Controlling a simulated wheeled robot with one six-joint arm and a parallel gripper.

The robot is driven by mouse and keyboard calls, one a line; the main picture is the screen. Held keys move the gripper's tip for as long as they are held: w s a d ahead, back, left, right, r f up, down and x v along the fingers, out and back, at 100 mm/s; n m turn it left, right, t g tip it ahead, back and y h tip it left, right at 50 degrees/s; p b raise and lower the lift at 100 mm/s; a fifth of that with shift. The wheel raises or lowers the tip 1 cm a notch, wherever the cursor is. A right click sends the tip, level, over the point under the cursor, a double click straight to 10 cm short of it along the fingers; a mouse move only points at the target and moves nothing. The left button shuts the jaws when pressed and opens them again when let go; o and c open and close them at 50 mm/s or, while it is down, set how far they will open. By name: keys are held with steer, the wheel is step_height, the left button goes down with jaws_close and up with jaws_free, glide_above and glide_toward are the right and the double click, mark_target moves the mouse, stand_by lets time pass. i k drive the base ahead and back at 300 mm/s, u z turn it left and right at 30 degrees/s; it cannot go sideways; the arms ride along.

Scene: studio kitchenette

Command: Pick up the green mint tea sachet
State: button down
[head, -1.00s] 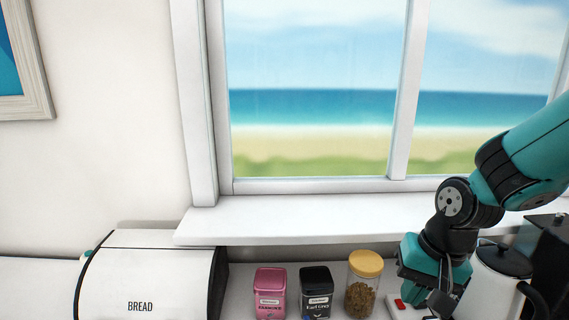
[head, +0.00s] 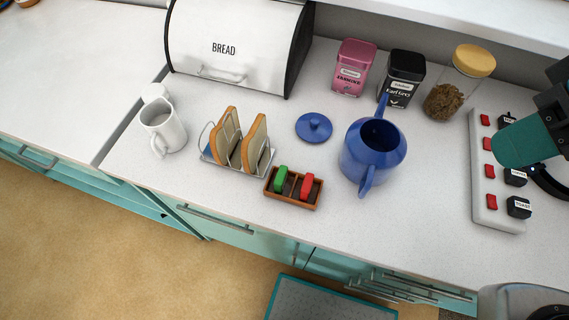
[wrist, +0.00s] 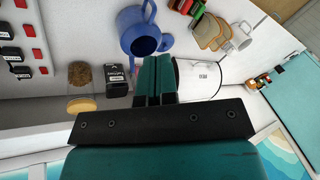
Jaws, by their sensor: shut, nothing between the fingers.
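A green sachet (head: 281,179) stands in the left part of a small wooden holder (head: 291,203) on the white counter. A red sachet (head: 306,187) stands to its right. Both are small in the wrist view, at the top, where the green one (wrist: 197,19) is partly cut off or blurred. No label on the green sachet is legible. My gripper (wrist: 153,62) is shut and empty in the wrist view, apart from the sachets. In the head view my teal and black arm end is at the right edge, over the power strip.
A toast rack (head: 236,168) stands left of the holder and an open blue teapot (head: 368,160) stands right. The teapot lid (head: 314,127) lies behind. A white mug (head: 162,130), bread bin (head: 235,50), tins and jar surround them. Counter in front is clear.

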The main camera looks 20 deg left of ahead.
mark_target(282, 177)
steer(key=z, duration=0.7)
steer(key=k, duration=1.85)
steer(key=u, duration=1.25)
steer(key=i, duration=1)
